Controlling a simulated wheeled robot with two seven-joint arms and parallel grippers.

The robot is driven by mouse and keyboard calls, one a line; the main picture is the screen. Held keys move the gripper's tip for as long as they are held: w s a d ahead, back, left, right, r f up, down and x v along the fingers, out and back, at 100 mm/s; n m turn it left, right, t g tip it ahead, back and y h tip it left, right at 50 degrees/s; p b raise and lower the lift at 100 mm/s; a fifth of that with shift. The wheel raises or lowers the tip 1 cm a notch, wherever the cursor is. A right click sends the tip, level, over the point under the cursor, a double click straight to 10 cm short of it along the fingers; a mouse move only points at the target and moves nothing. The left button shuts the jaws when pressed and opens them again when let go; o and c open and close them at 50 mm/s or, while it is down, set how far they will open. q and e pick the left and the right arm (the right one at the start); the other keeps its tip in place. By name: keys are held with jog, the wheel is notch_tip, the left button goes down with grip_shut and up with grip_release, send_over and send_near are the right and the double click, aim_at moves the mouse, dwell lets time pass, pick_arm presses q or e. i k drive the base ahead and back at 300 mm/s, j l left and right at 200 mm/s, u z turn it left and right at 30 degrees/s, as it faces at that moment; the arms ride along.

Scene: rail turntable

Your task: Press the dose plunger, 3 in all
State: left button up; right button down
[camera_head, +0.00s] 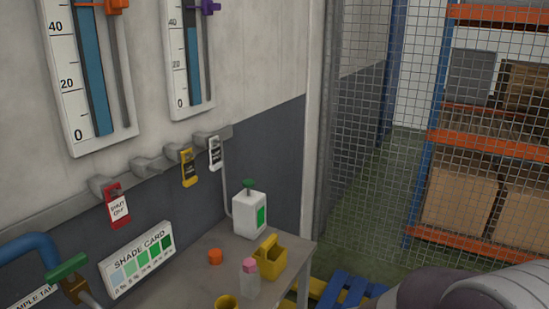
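A white dosing box (243,216) stands at the back of the grey table, against the wall. A green knob (249,184), which looks like the dose plunger, sticks up from its top. A green label is on the box's side, and a grey tube runs up from it along the wall. Neither of my grippers shows. Only a grey, rounded part of one of my arms is in the lower right corner, apart from the table and the box.
On the table (190,277) are a yellow caddy (270,257), a pink-capped bottle (250,280), an orange cap (215,256) and a yellow cup (227,303). A shade card (137,260), tags on hooks and a green-handled tap (68,267) are left. Mesh fencing (370,150) stands right.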

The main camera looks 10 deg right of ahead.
aim_at(248, 183)
jog(key=i+l, duration=1.65)
jog(key=i+z, duration=0.05)
jog(key=i, duration=0.05)
